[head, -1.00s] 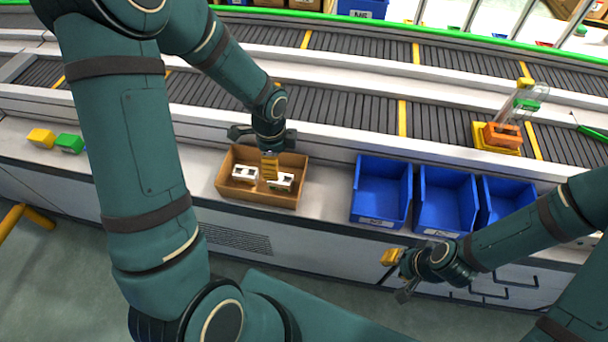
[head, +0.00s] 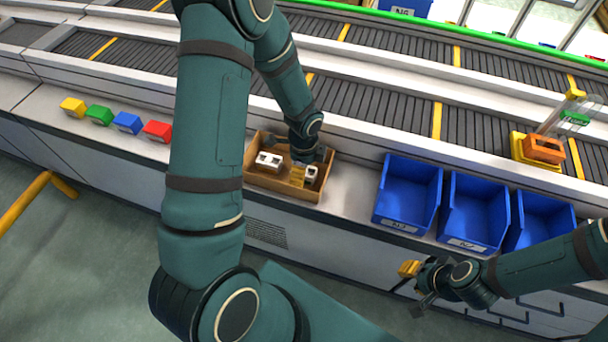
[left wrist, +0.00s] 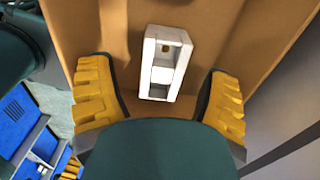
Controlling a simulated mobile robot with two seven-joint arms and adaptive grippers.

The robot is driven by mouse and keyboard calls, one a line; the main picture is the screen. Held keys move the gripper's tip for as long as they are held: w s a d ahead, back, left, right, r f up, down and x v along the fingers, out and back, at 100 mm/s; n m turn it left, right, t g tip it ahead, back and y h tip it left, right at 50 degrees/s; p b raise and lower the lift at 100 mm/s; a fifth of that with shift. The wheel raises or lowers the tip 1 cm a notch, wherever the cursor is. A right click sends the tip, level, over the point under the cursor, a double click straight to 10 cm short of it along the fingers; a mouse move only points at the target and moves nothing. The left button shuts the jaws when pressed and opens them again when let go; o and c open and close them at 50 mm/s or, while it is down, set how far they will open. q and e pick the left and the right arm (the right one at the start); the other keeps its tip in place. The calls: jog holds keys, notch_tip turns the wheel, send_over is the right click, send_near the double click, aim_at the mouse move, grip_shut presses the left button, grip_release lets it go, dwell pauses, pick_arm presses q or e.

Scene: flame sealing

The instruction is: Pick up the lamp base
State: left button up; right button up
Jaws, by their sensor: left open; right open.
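Two white lamp bases lie in an open cardboard box (head: 262,184): one on the left (head: 268,160) and one on the right (head: 311,173). My left gripper (head: 300,174) reaches down into the box at the right lamp base, and its yellow fingers partly cover it. In the left wrist view a white lamp base (left wrist: 163,63) with two recesses lies between the spread fingers of my left gripper (left wrist: 162,80), with gaps on both sides. My right gripper (head: 411,276) is empty, in front of the counter, away from the box.
Three blue bins (head: 378,213) stand right of the box. Yellow, green, blue and red blocks (head: 127,122) sit on the counter at left. Behind runs a roller conveyor (head: 380,95), with an orange and yellow fixture (head: 541,150) at right.

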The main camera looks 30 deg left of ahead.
pick_arm(q)
jog(key=shift+w+f, duration=0.15)
jog(key=shift+f, duration=1.35)
jog(key=shift+c, duration=0.3)
jog(key=c, duration=1.2)
jog(key=shift+c, duration=0.2)
jog(key=shift+r, duration=0.1)
